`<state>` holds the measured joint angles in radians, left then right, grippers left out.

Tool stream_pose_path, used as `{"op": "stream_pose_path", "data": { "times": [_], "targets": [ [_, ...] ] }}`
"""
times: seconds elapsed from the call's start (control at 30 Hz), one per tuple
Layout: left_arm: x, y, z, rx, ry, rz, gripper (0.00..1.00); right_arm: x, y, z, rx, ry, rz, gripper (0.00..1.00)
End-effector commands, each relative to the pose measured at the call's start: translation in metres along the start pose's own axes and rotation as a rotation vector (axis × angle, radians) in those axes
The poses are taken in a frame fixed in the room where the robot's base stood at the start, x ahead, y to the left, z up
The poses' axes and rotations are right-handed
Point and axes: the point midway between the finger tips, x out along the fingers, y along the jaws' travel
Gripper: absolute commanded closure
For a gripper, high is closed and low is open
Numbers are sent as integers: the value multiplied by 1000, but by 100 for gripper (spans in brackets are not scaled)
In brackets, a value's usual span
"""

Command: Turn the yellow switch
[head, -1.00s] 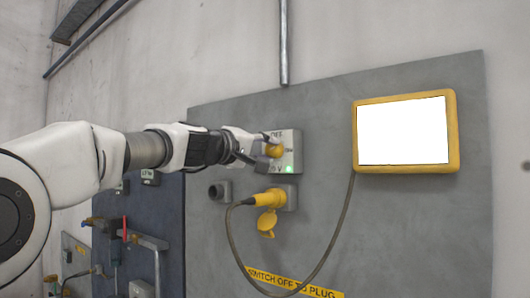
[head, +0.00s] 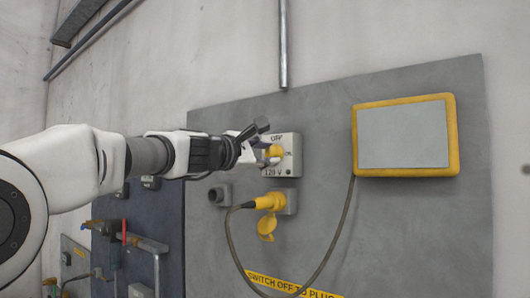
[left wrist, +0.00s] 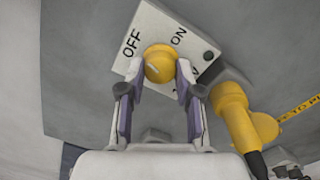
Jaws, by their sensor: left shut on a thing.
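The yellow switch (head: 275,152) is a round knob on a light grey box marked OFF, ON and 120 V, fixed to the grey wall panel. In the left wrist view the knob (left wrist: 160,63) sits between my left gripper's fingertips (left wrist: 158,74), with a finger on each side. A pale mark on the knob points towards the OFF side. In the head view my left gripper (head: 265,150) reaches the box from the left and is shut on the knob, hiding part of it. No green light shows on the box. My right gripper is not in view.
A yellow plug (head: 268,202) with a cable sits in a socket just below the switch box. A yellow-framed screen (head: 405,136), now grey, hangs to the right. A small grey fitting (head: 219,194) is left of the plug.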

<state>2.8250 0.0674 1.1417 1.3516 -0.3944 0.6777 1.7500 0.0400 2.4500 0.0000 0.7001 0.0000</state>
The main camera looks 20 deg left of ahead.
Motion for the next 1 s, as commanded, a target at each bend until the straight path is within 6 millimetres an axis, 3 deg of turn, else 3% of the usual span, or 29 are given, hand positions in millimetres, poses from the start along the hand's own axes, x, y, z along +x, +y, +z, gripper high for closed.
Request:
{"op": "stream_pose_path", "data": {
  "times": [0.4, 1.0],
  "targets": [
    [0, 2, 2, -253, 7, 10, 100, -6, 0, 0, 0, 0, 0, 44],
    [0, 2, 1, -309, 9, 13, 100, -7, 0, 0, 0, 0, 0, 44]
  ]
}}
